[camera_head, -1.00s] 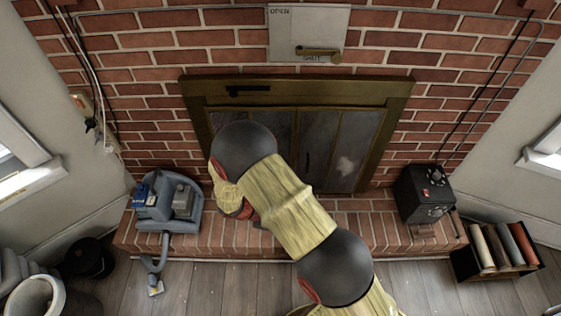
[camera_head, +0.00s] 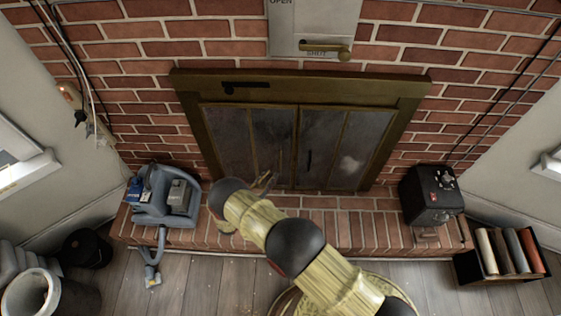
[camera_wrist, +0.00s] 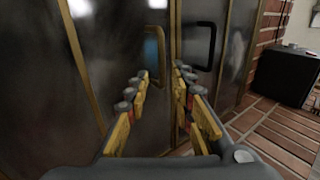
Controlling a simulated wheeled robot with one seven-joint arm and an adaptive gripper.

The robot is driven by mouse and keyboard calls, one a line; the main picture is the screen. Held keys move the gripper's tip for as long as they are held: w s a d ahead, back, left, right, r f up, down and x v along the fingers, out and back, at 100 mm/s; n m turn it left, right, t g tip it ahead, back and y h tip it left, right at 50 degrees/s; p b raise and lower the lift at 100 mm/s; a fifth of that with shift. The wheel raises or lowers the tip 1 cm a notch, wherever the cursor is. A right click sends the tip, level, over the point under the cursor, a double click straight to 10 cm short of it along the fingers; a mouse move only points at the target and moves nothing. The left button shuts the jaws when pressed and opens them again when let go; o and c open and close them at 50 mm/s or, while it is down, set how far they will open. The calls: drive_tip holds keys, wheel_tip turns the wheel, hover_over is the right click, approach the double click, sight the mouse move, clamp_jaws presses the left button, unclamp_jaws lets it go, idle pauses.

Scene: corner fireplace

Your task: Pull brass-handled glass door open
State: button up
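The fireplace glass doors (camera_head: 275,135) look closed in their brass frame. The brass handle (camera_wrist: 156,62) is on the left door in the wrist view, beside the centre seam. A black handle (camera_wrist: 201,45) is on the right door; it also shows in the head view (camera_head: 309,160). My gripper (camera_wrist: 160,78) is open, with yellow-padded fingers pointing at the doors. Its fingertips spread either side of the brass handle's lower part in the picture. I cannot tell whether they touch it. In the head view my gripper (camera_head: 264,181) is small, low before the doors, and partly hidden by my arm.
A brick hearth (camera_head: 340,228) runs below the doors. A grey vacuum-like machine (camera_head: 165,195) stands on its left, a black box with knobs (camera_head: 431,195) on its right.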

sight(280, 169)
drive_tip(key=x, duration=0.2)
drive_tip(key=b+x, duration=0.1)
drive_tip(key=x, duration=0.4)
drive_tip(key=shift+w+d+r+b, duration=0.2)
drive_tip(key=shift+d+r+b, duration=0.1)
drive_tip(key=shift+d, duration=0.05)
drive_tip(key=c, duration=0.3)
clamp_jaws()
idle(0.3)
